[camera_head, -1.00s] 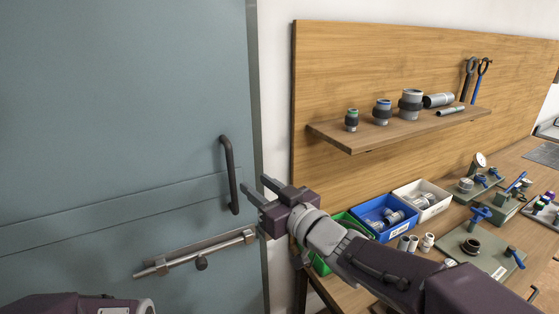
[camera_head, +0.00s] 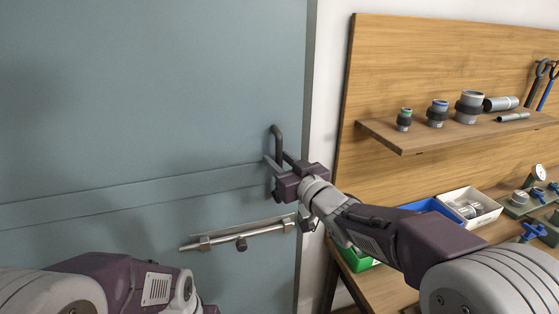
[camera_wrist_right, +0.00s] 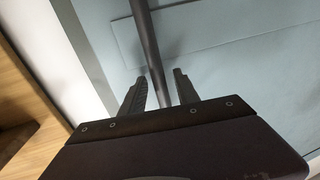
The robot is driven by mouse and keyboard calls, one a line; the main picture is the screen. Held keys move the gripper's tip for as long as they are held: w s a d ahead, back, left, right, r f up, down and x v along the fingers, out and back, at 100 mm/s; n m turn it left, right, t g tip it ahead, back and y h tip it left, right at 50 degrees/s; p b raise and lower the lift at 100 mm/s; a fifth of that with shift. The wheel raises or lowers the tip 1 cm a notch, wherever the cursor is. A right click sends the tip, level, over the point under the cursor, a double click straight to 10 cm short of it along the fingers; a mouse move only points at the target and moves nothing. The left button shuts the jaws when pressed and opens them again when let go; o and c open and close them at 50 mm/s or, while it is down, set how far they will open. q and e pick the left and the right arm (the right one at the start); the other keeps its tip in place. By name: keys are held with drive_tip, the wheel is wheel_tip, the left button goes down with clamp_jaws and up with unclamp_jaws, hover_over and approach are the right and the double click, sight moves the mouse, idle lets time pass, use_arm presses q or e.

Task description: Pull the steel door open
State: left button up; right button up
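The steel door (camera_head: 130,90) is a large blue-grey panel filling the left of the head view, and it looks shut. Its dark upright bar handle (camera_head: 277,138) is near the door's right edge. My right gripper (camera_head: 277,162) is at the handle's lower half. In the right wrist view, the handle (camera_wrist_right: 146,40) runs down between the two spread fingers (camera_wrist_right: 159,78), with a gap visible beside the right finger. A slide bolt (camera_head: 240,237) with a dark knob is mounted below the handle. My left arm shows at the lower left; its fingers are out of frame.
A wooden back panel (camera_head: 420,75) with a shelf (camera_head: 450,133) of pipe fittings stands right of the door. Below is a workbench with a green bin (camera_head: 358,260), a blue bin (camera_head: 432,206) and a white bin (camera_head: 483,216). The bench stands close to my right arm.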

clamp_jaws()
idle(1.3)
